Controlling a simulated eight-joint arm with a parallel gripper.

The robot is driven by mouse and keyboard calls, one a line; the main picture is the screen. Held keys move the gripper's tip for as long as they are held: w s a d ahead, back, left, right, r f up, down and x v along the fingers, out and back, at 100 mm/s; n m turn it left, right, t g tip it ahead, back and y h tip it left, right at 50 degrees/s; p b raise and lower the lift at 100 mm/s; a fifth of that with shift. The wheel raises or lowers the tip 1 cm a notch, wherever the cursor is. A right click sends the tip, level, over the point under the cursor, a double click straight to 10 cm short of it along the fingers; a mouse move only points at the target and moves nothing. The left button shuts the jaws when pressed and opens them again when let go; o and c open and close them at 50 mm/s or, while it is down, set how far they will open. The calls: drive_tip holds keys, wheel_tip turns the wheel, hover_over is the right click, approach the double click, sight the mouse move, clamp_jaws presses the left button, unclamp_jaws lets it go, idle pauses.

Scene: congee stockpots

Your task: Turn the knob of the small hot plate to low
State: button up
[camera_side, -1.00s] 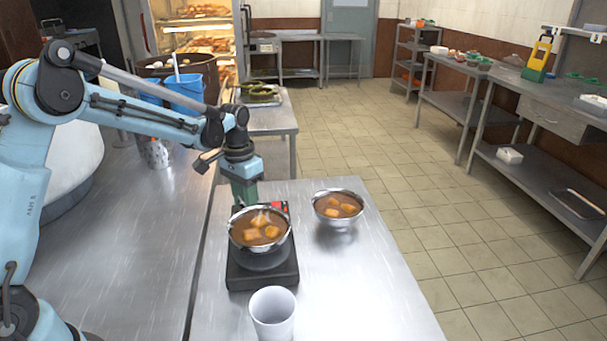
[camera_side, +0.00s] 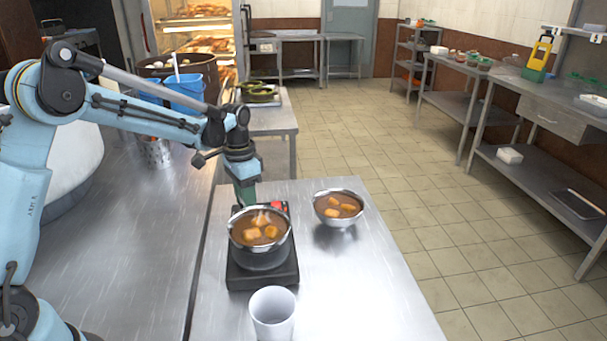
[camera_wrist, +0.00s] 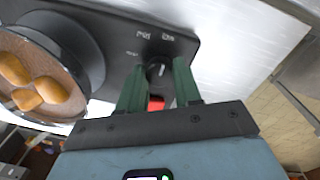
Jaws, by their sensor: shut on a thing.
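The small hot plate (camera_side: 262,276) is black and stands on the steel table, with a steel bowl (camera_side: 240,243) of brown broth and orange-tan pieces on it. Its knob (camera_wrist: 158,71) is dark with a pale pointer mark, in the wrist view. My gripper (camera_wrist: 159,66) has its two green fingers on either side of the knob and is shut on it. In the side view my gripper (camera_side: 246,194) reaches down behind the bowl, and the bowl hides the knob. Small white markings lie on the plate near the knob, too blurred to read.
A red part (camera_wrist: 156,103) shows between my fingers. A second bowl (camera_side: 337,207) stands on the table to the right of the hot plate. A white cup (camera_side: 272,314) stands in front of it. The table's right side is clear.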

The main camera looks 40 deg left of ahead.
drive_tip(key=o, duration=1)
drive_tip(key=shift+o, duration=0.2)
wheel_tip(320, 180, up, 12)
drive_tip(key=shift+a, duration=0.2)
drive_tip(key=shift+r, duration=0.1)
drive_tip(key=s+d+f+n+t, duration=0.1)
drive_tip(key=s+d+n+t, duration=0.1)
drive_tip(key=s, duration=0.6)
drive_tip(key=s+d+f+n+t, duration=0.1)
drive_tip(key=s+d+f+t, duration=0.1)
drive_tip(key=s+d+t, duration=0.3)
drive_tip(key=s, duration=0.3)
drive_tip(key=shift+s+d+n, duration=0.2)
drive_tip(key=shift+d+n, duration=0.1)
drive_tip(key=shift+n, duration=0.1)
